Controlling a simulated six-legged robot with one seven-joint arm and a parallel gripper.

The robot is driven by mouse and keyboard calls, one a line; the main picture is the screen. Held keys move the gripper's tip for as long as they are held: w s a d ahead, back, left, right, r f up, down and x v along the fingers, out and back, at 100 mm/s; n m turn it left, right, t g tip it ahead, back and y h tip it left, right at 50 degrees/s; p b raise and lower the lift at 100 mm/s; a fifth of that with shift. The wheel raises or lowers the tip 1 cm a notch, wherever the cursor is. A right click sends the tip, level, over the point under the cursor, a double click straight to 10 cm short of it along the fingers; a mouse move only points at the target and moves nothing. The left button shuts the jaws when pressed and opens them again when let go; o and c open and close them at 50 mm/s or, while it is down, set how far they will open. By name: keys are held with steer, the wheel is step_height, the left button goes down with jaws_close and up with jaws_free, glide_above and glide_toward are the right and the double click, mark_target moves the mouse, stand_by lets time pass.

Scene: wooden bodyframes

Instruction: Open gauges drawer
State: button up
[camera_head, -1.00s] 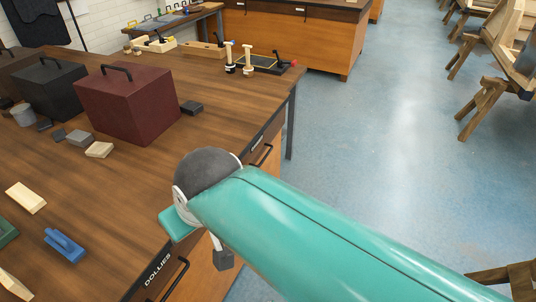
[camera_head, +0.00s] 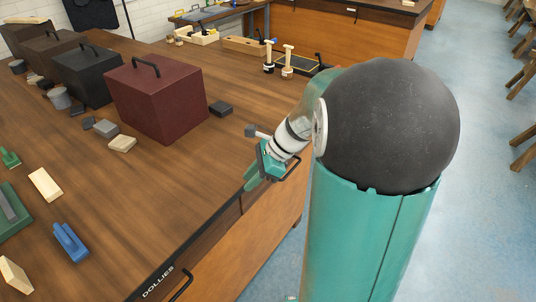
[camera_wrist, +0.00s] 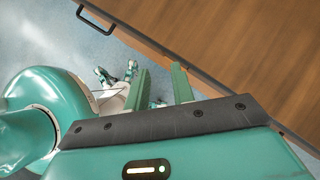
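The bench front has a drawer with a black bar handle (camera_head: 293,168), partly behind my gripper; no label for it is readable. A black handle (camera_wrist: 95,18) also shows in the wrist view, sticking out from the bench edge at upper left. The nearer drawer is labelled DOLLIES (camera_head: 158,283). No drawer is visibly pulled out. My gripper (camera_head: 254,178) is at the bench's front edge, close to the farther handle. In the wrist view my gripper (camera_wrist: 161,82) has its two green fingers apart with nothing between them, over the floor beside the bench edge.
The brown bench top (camera_head: 130,195) carries a dark red box (camera_head: 155,98), a black box (camera_head: 82,75), wooden blocks and a blue tool (camera_head: 70,243). My arm hides part of the bench front.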

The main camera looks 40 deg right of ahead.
steer(key=w+d+f+m+t+y, duration=0.1)
steer(key=d+f+m+t, duration=0.1)
steer(key=d+f+m, duration=0.3)
steer(key=w+d+f+m+t+y, duration=0.1)
steer(key=d+f+m+t, duration=0.2)
steer(key=d+m, duration=0.45)
steer(key=m+t+h, duration=0.4)
steer(key=m+t, duration=0.2)
steer(key=m, duration=0.9)
glide_toward(290, 171)
steer(key=shift+n+y, duration=0.35)
steer(key=shift+y, duration=0.05)
steer(key=x, duration=1)
steer(key=shift+w+d+f, duration=0.15)
steer(key=shift+d+f, duration=0.25)
steer(key=shift+c, duration=0.5)
jaws_close()
